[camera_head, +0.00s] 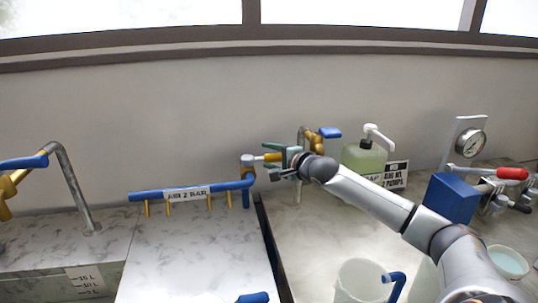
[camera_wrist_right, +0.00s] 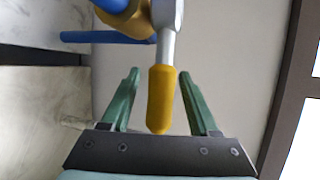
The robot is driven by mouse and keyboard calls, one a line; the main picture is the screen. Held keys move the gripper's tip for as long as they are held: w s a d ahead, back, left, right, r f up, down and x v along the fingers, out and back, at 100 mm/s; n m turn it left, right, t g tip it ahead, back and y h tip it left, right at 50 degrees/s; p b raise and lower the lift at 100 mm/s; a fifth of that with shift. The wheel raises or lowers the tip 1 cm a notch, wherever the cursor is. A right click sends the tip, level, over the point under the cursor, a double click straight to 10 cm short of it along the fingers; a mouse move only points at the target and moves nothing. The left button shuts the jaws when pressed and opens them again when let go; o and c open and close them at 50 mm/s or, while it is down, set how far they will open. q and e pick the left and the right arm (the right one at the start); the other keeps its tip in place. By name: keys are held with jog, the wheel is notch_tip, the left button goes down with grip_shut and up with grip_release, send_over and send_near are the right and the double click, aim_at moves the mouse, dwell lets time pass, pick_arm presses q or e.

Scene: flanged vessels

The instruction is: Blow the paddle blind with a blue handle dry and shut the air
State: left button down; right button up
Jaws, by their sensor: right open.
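My right gripper (camera_head: 270,158) is open, and its green fingers stand on either side of the yellow valve lever (camera_wrist_right: 161,98), with a gap to each. The lever reaches out from a grey valve body (camera_head: 247,160) at the right end of the blue air pipe (camera_head: 220,186). The pipe carries a label reading AIR 2 BAR (camera_head: 187,194) and has several brass nozzles pointing down. A blue handle (camera_head: 253,298) shows at the bottom edge; whether it belongs to the paddle blind I cannot tell, as the rest is cut off. My left gripper is out of view.
A brass tap with a blue lever (camera_head: 330,132) and a green pump bottle (camera_head: 364,158) stand behind my right arm. A whitish jug (camera_head: 360,283) stands at the front. A blue box (camera_head: 452,198), gauge (camera_head: 470,142) and red-handled clamp (camera_head: 512,174) are right. The marble top below the pipe is mostly clear.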

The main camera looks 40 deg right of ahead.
jog(key=shift+w, duration=0.25)
grip_shut()
dwell(0.5)
dwell(0.9)
